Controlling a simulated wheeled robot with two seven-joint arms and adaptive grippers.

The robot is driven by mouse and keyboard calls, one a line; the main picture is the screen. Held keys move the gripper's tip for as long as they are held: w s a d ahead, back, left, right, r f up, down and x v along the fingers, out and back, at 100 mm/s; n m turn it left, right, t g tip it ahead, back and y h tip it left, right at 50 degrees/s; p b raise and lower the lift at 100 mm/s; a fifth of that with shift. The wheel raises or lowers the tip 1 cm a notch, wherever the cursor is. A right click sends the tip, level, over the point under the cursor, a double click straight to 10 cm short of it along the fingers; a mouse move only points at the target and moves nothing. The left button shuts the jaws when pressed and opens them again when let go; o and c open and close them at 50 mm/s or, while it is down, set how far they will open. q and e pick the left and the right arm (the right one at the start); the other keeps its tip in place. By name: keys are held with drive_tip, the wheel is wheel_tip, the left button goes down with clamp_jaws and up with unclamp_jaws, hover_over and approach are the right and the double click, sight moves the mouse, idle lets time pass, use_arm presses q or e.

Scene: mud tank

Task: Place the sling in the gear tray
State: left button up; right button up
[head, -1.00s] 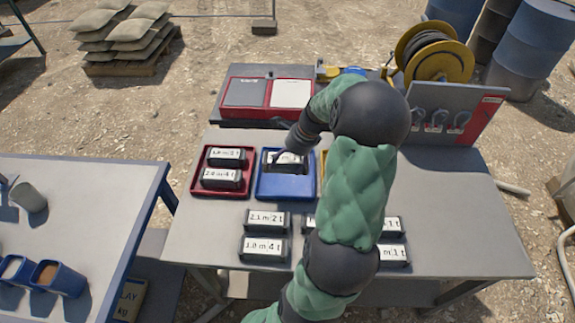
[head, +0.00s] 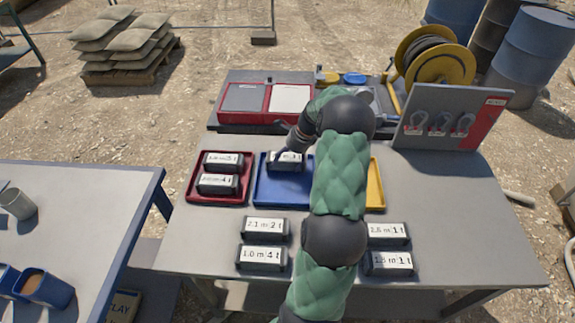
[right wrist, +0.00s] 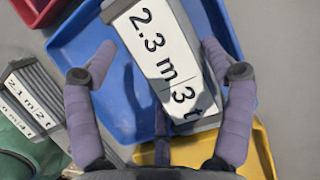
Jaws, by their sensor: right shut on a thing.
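A black sling pack with a white label reading 2.3 m 3 t (right wrist: 160,50) is at the back part of the blue tray (head: 284,191), also seen in the right wrist view (right wrist: 68,48). My right gripper (head: 288,153) is over it. In the right wrist view, its two purple fingers (right wrist: 157,60) are on either side of the pack, shut on it. Whether the pack touches the tray floor is unclear. A red tray (head: 190,187) holds two labelled packs. A yellow tray (head: 376,190) is partly hidden by my right arm. My left gripper is out of view.
Several labelled packs, such as 2.1 m 2 t (head: 264,228) and 2.6 m 1 t (head: 388,233), lie at the table's front. A shackle board (head: 455,120) and a yellow reel (head: 435,58) stand behind right. The table's right side is clear.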

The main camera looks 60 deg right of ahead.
wheel_tip(320, 180, down, 2)
drive_tip(key=shift+f+b, duration=0.1)
drive_tip(key=shift+b, duration=0.3)
drive_tip(key=o, duration=1.3)
drive_tip(key=shift+o, duration=0.2)
drive_tip(key=p+v, duration=0.4)
drive_tip(key=v, duration=0.8)
drive_tip(key=shift+a, duration=0.1)
drive_tip(key=shift+p, duration=0.3)
